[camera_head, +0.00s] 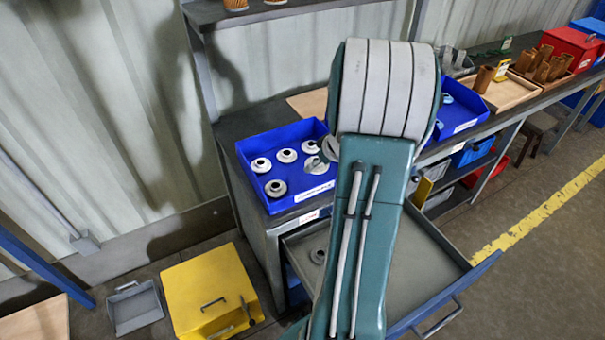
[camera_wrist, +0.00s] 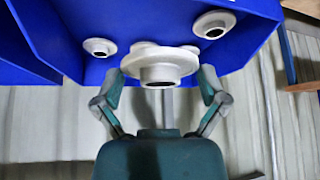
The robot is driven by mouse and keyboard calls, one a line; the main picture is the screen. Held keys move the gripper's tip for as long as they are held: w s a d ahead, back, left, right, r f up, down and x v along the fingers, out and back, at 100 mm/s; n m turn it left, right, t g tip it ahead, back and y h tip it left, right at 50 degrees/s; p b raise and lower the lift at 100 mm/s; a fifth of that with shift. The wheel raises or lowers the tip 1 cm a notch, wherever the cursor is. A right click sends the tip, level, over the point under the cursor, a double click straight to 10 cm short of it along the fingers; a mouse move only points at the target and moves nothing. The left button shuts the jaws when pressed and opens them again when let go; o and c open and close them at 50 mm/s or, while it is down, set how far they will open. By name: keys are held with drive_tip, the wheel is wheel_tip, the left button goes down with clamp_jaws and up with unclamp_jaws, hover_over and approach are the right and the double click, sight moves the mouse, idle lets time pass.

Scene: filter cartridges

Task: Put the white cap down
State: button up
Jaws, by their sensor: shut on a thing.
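In the wrist view my gripper (camera_wrist: 161,76) is shut on a white cap (camera_wrist: 160,62), a flanged round piece with a dark central hole. The held cap is over or in the blue tray (camera_wrist: 75,65); I cannot tell whether it touches the tray floor. Two more white caps, one at left (camera_wrist: 99,46) and one at right (camera_wrist: 214,22), lie in the tray, and another is partly hidden behind the held one. In the head view the tray (camera_head: 250,196) stands on the bench with several white caps, such as one at its front (camera_head: 275,188). My arm hides most of the gripper there.
Below the tray, a grey drawer (camera_head: 425,260) stands open, with a grey ring (camera_head: 318,256) inside. Another blue tray (camera_head: 463,112) and wooden trays (camera_head: 497,93) line the bench to the right.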

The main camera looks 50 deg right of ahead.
hover_over(300, 178)
drive_tip(key=s, duration=0.2)
wheel_tip(300, 178, down, 6)
drive_tip(key=shift+r, duration=0.15)
drive_tip(key=shift+w+f, duration=0.15)
drive_tip(key=shift+f, duration=0.75)
drive_tip(key=shift+w+f, duration=0.15)
drive_tip(key=shift+f, duration=0.75)
drive_tip(key=o, duration=0.5)
drive_tip(key=shift+f, duration=0.1)
